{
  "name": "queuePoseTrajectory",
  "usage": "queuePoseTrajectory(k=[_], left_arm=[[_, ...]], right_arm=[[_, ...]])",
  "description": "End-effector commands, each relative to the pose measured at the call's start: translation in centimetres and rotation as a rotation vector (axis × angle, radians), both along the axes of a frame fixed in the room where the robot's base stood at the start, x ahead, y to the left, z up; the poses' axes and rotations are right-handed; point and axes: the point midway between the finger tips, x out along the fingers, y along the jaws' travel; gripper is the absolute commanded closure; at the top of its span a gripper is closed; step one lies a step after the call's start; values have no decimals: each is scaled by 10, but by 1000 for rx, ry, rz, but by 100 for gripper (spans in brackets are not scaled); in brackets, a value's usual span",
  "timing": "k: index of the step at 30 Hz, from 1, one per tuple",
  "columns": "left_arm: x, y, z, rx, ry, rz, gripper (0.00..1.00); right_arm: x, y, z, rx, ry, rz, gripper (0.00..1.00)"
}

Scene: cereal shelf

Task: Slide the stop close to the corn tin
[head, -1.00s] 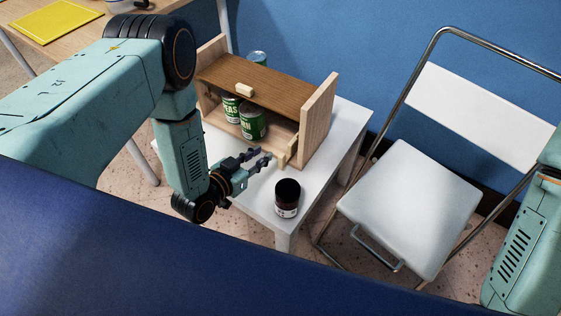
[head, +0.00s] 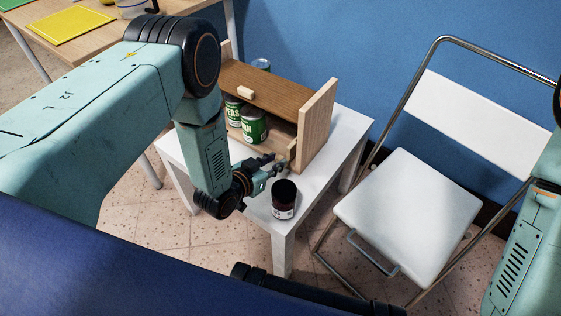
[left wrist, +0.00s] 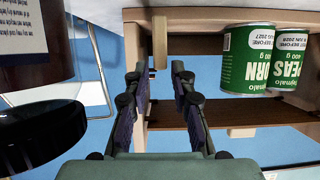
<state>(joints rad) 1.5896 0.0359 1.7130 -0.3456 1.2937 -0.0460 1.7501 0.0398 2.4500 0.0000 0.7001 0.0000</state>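The corn tin (head: 253,128) is green and stands on the lower level of the wooden shelf, beside the peas tin (head: 233,110). The corn tin also shows at the right of the left wrist view (left wrist: 246,62). The stop (head: 292,151) is a pale wooden piece at the shelf's right end, apart from the corn tin. In the left wrist view the stop (left wrist: 160,40) lies ahead, lined up with the gap between the fingertips. My left gripper (head: 277,163) is open at the shelf's front; I cannot tell whether it touches the stop. My right gripper is out of view.
A dark jar (head: 284,200) stands on the white table (head: 318,180) close to my left gripper. The shelf's right side panel (head: 317,122) rises beside the stop. A small block (head: 246,93) sits on the shelf's upper board. A white folding chair (head: 408,210) stands at right.

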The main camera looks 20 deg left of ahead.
Motion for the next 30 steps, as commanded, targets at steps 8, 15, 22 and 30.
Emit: queuePoseTrajectory(k=[8, 15, 22, 30], left_arm=[[26, -10, -13, 0, -1, 2, 75], [29, -12, -14, 0, 0, 2, 75], [28, -12, -13, 0, 0, 3, 86], [28, -12, -14, 0, 0, 3, 100]], right_arm=[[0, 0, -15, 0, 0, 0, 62], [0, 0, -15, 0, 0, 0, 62], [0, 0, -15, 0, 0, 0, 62], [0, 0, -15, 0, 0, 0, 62]])
